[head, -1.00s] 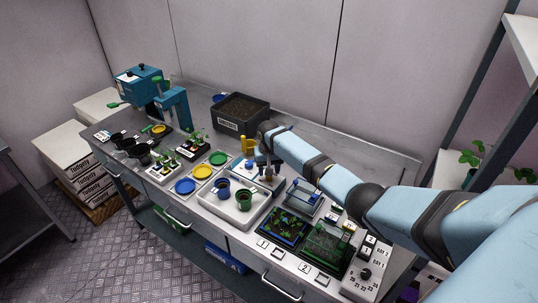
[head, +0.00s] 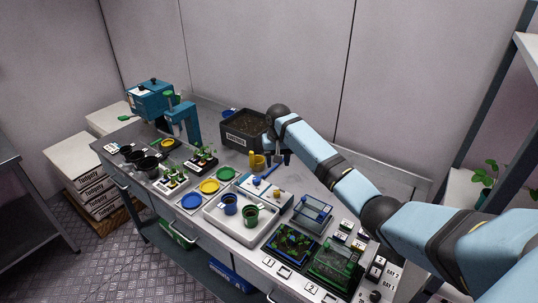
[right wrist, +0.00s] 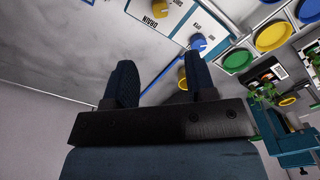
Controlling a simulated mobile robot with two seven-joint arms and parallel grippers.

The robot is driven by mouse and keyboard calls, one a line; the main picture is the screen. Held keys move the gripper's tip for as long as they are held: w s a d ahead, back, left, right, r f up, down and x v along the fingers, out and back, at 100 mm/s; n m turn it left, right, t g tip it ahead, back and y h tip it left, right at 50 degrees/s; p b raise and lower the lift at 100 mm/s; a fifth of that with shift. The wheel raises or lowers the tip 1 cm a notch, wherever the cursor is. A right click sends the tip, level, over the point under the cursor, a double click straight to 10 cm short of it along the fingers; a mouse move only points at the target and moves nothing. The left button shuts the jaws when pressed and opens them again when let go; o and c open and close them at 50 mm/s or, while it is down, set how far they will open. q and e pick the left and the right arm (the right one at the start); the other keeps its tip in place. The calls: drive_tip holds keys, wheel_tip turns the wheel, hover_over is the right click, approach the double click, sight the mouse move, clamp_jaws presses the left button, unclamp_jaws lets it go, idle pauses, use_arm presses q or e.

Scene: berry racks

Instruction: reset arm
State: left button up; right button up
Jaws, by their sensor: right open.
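My right gripper (head: 279,160) is open and empty, pointing down above the bench beside the black soil box. My left gripper is not in view.
The black soil box (head: 233,141) stands at the back, close to the gripper. A yellow cup (head: 258,162) is near the fingers. A white tray (head: 216,222) holds a blue and a green cup. A teal machine (head: 184,120) stands left. Bare bench lies right of the control box.

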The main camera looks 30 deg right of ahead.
drive_tip(key=s+a+f+n, duration=0.1)
drive_tip(key=s+a+f, duration=0.2)
drive_tip(key=s, duration=0.4)
drive_tip(key=s+a+f+n+t, duration=0.1)
drive_tip(key=s+a+f+n, duration=0.1)
drive_tip(key=s+a+f, duration=0.2)
drive_tip(key=s+a+f+n, duration=0.1)
drive_tip(key=s+a+f, duration=0.3)
drive_tip(key=s, duration=0.6)
drive_tip(key=shift+s+a+f+n+t, duration=0.1)
drive_tip(key=shift+s+a+n+t, duration=0.1)
drive_tip(key=shift+a, duration=0.5)
drive_tip(key=shift+s+a+n+t, duration=0.1)
drive_tip(key=shift+a+n, duration=0.1)
drive_tip(key=shift+a, duration=0.5)
drive_tip(key=s+a+r+n+t, duration=0.15)
drive_tip(key=s+r, duration=0.25)
drive_tip(key=s, duration=0.7)
drive_tip(key=s+a+r+t, duration=0.15)
drive_tip(key=s+r, duration=0.25)
drive_tip(key=s, duration=0.8)
drive_tip(key=w+a+f+t+y, duration=0.1)
drive_tip(key=w+a+f+t, duration=0.2)
drive_tip(key=f, duration=0.4)
drive_tip(key=w+a+f+n+t+y, duration=0.1)
drive_tip(key=w+a+f+t+y, duration=0.1)
drive_tip(key=f, duration=0.5)
drive_tip(key=shift+w+a+t, duration=0.65)
drive_tip(key=shift+w+t, duration=0.05)
